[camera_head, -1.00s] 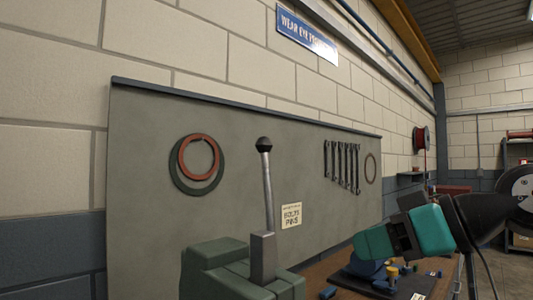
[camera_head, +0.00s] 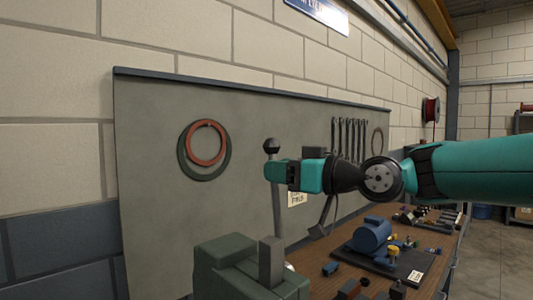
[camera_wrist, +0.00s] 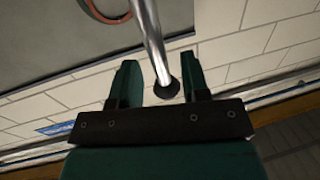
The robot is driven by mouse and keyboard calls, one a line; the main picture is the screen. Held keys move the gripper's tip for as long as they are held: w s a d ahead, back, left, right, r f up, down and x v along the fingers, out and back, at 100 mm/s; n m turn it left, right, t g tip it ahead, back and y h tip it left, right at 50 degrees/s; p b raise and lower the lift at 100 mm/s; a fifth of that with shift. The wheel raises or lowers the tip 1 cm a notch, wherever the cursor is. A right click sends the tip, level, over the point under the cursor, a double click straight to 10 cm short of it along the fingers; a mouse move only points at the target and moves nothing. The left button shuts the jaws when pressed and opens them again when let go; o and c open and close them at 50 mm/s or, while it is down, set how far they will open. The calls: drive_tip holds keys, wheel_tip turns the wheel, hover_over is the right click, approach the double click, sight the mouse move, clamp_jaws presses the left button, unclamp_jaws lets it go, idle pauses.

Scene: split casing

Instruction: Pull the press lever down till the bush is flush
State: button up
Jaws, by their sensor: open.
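The press lever (camera_head: 277,215) is a steel rod with a black ball knob (camera_head: 271,145), standing nearly upright above the green press body (camera_head: 228,262). My gripper (camera_head: 280,172) is at the upper rod, just below the knob. In the wrist view, the lever (camera_wrist: 151,40) passes between the two open green fingers (camera_wrist: 160,66), with a gap on each side. Its knob (camera_wrist: 167,88) shows between them, nearer the palm. The fingers do not appear to press on the rod. I cannot make out the bush in either view.
A grey backboard (camera_head: 150,150) with red and green rings (camera_head: 205,148) and several wrenches stands behind the lever. At right, the wooden bench (camera_head: 318,285) holds a blue motor-like part (camera_head: 370,236) on a dark plate and small parts.

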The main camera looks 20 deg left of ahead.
drive_tip(key=a, duration=0.1)
drive_tip(key=a+p, duration=0.1)
drive_tip(key=a, duration=0.1)
drive_tip(key=shift+w+a, duration=0.35)
drive_tip(key=shift+a, duration=0.05)
clamp_jaws()
